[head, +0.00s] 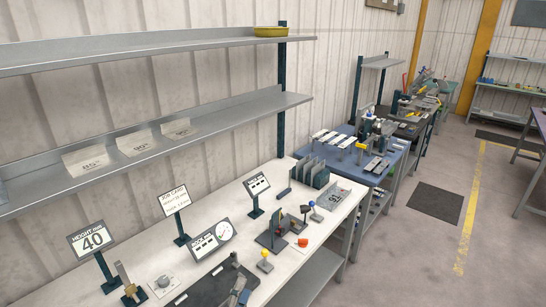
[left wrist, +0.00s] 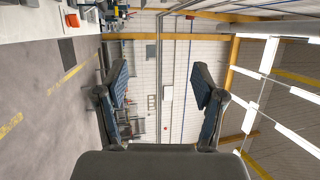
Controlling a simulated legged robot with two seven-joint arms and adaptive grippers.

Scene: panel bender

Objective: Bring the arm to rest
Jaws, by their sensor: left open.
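My left gripper (left wrist: 162,82) shows in the left wrist view, its two dark fingers with blue ridged pads spread wide apart and nothing between them. That view is turned on its side, with the floor at left and the bright roof windows at right. I cannot make out either gripper clearly in the head view. The white-topped workbench (head: 325,222) there holds a small bending tool (head: 272,236) with a green plate, and no gripper touches it.
A blue-topped bench (head: 345,155) stands beyond. The floor at right (head: 400,265) is open.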

